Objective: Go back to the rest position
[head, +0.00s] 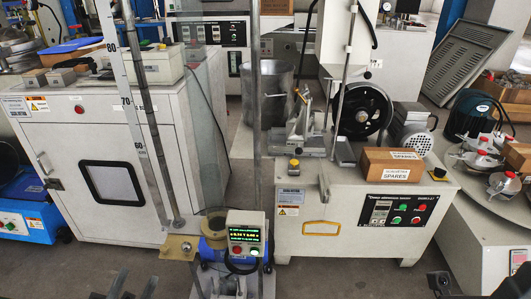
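My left gripper (134,283) shows at the bottom edge, left of centre. Its two dark fingers stand apart with nothing between them, above the grey floor. Dark parts of my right arm show at the bottom right corner, cut off by the picture edge. The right gripper's fingers (439,284) cannot be made out clearly there. No object is seen held by either one.
A testing device with a small lit display (245,236) and a tall column stands just ahead. A white cabinet (180,120) is at left. Bare floor (350,278) lies between.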

